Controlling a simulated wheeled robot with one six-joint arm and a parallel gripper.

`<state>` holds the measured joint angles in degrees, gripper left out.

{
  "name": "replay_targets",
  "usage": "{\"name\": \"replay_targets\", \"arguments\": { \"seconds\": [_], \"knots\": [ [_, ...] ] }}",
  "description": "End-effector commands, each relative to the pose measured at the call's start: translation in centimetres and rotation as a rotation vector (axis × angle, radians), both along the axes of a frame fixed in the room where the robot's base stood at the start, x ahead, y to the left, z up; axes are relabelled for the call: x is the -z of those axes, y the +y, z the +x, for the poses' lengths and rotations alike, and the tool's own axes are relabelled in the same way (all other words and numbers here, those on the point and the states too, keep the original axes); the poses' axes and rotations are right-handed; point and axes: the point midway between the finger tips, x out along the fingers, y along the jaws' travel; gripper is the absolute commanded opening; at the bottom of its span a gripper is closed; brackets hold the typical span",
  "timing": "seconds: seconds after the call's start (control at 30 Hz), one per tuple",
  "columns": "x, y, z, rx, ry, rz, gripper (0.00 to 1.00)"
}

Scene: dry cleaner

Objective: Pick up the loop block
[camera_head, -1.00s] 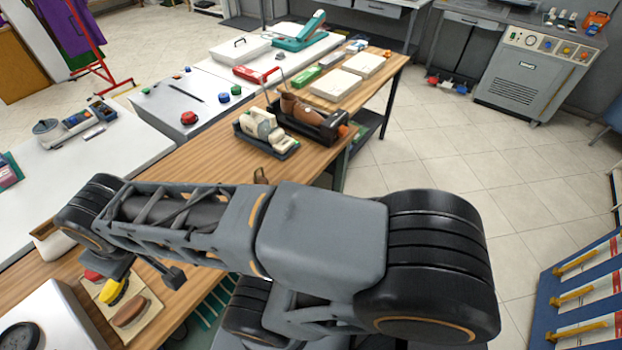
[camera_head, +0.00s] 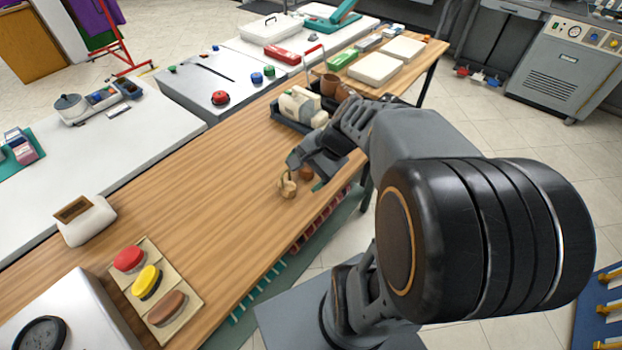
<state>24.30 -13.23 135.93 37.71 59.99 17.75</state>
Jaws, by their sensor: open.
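A small tan wooden piece (camera_head: 287,186), which looks like the loop block, stands on the wooden table (camera_head: 200,215) near its front edge. A darker brown piece (camera_head: 306,173) shows right beside it; I cannot tell whether the two are joined. My gripper (camera_head: 305,176) is open just to the right of the tan piece, low over the table edge. Its fingers lie on either side of the darker piece in the picture. I cannot tell whether they touch it. My arm hides part of the table behind the gripper.
A dark tray (camera_head: 290,122) with a pale item and brown rolls (camera_head: 330,86) stands behind the gripper. A board with red, yellow and brown pads (camera_head: 187,313) lies at the front left, near a white box (camera_head: 86,222). The middle of the table is clear.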

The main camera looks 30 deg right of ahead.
Motion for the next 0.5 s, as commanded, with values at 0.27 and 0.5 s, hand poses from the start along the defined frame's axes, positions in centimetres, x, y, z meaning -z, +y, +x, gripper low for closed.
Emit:
{"name": "replay_targets", "arguments": {
  "seconds": [0.27, 0.5],
  "knots": [
    [9.8, -9.3, 5.3, 0.776, 0.170, 0.666, 0.80],
    [12.7, -14.4, 6.9, 1.054, 0.185, 0.943, 0.80]
  ]
}}
